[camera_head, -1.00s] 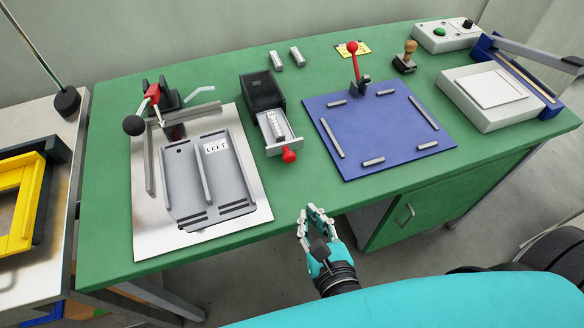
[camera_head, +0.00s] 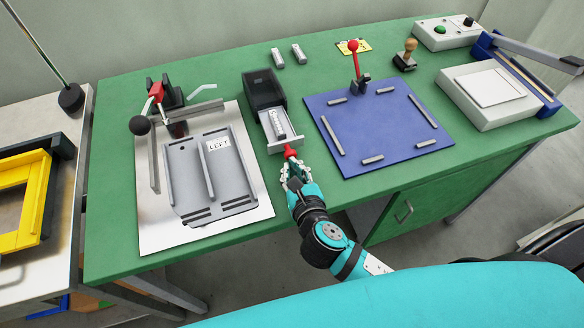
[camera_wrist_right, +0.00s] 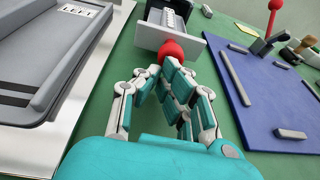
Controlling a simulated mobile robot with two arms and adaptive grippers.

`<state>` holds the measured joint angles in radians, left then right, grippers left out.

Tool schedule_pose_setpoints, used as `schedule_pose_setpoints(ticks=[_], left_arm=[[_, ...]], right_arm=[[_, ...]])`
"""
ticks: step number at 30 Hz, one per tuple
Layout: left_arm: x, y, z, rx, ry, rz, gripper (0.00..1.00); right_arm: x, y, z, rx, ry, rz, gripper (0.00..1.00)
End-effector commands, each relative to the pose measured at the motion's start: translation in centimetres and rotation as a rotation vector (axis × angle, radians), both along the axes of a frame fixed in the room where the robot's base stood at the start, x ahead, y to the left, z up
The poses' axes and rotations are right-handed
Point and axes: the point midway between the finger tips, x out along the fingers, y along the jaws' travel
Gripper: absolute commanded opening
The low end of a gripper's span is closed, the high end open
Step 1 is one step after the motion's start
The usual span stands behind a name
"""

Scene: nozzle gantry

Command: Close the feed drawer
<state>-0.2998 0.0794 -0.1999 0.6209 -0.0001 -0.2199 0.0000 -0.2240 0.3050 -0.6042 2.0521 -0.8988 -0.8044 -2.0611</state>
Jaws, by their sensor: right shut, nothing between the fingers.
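The feed drawer (camera_head: 280,132) is a grey tray pulled out toward me from its dark housing (camera_head: 262,90). A light ribbed part lies in the drawer. Its red knob (camera_head: 290,151) sits on the front plate. My right gripper (camera_head: 292,168) is shut and empty, right in front of the knob. In the right wrist view the red knob (camera_wrist_right: 171,49) shows just beyond the fingertips (camera_wrist_right: 162,78), and the drawer's front plate (camera_wrist_right: 193,44) is behind it. I cannot tell whether the fingers touch the knob. My left gripper is not in view.
A metal plate with a grey tray marked LEFT (camera_head: 212,175) lies left of the drawer. A blue board (camera_head: 375,130) with a red-handled clamp (camera_head: 355,62) lies to the right. Two small grey blocks (camera_head: 288,56) lie behind. The green bench front edge is below the gripper.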

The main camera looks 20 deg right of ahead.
Motion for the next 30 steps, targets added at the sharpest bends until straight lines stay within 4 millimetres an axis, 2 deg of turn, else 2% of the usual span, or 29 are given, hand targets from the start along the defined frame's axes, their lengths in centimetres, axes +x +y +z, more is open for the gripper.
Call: schedule_pose_setpoints(ticks=[7,10,15,21,25,30], left_arm=[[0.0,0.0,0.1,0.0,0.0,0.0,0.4],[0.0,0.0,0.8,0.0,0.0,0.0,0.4],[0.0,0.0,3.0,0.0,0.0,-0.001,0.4],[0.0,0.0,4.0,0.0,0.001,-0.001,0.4],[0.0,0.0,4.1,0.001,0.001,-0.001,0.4],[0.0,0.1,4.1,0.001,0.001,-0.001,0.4]], right_arm=[[0.1,0.0,0.0,-0.001,-0.001,0.0,0.0],[1.1,0.1,0.4,-0.002,-0.002,0.0,0.0],[5.5,0.2,0.8,-0.005,-0.005,-0.001,0.0],[10.7,0.4,0.3,-0.003,-0.004,-0.001,0.0],[12.4,0.4,0.2,-0.001,-0.003,0.0,0.0],[12.9,0.5,0.1,0.0,-0.003,0.001,0.0]])
